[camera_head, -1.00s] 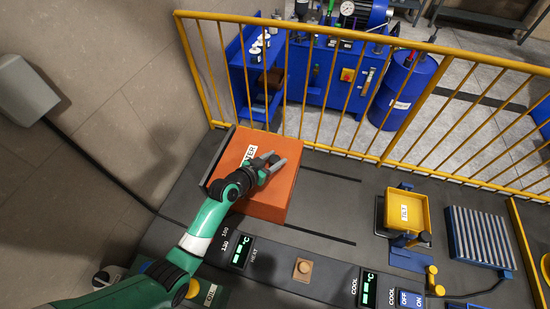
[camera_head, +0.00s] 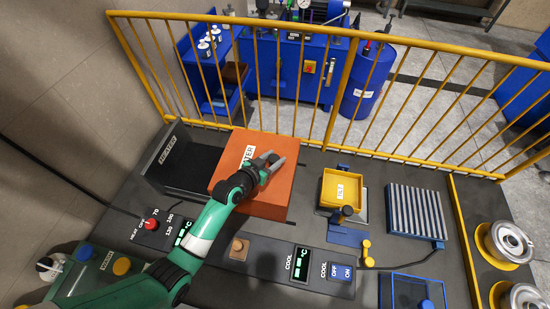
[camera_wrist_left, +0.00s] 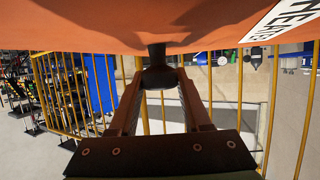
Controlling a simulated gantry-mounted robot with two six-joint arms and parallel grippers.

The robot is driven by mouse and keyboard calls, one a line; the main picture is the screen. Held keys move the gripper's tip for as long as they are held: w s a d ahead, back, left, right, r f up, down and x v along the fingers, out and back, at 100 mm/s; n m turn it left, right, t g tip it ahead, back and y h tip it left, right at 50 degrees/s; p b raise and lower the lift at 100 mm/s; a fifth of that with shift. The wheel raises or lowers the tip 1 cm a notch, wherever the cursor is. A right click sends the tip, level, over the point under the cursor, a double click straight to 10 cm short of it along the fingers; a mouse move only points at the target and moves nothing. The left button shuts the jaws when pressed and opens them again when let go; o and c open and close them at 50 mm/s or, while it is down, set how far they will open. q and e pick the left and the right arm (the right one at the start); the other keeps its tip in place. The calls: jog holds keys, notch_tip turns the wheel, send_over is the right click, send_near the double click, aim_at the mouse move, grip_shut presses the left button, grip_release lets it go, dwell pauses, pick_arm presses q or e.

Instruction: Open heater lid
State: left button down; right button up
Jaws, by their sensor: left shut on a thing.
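The heater lid is an orange box-shaped cover (camera_head: 262,199) with a white label. In the head view it sits to the right of the dark heater base (camera_head: 188,168), whose black surface is uncovered. My left gripper (camera_head: 275,165) is over the lid. The wrist view shows the left gripper (camera_wrist_left: 158,88) with its fingers around a black knob (camera_wrist_left: 156,52) on the orange lid (camera_wrist_left: 80,20). The knob is hidden by the gripper in the head view. My right gripper is out of view.
A yellow railing (camera_head: 350,80) runs behind the bench. A control panel with a red knob (camera_head: 151,225) lies in front of the heater. A yellow tray (camera_head: 342,189) and a ribbed blue-framed rack (camera_head: 416,211) stand to the right.

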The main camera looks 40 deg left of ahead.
pick_arm(q)
jog(key=shift+d, duration=0.1)
dwell(0.3)
jog(key=shift+c, duration=1.8)
grip_release()
jog(key=shift+s, duration=0.1)
jog(key=p+v, duration=0.3)
jog(key=v, duration=0.8)
jog(key=shift+s+r, duration=0.2)
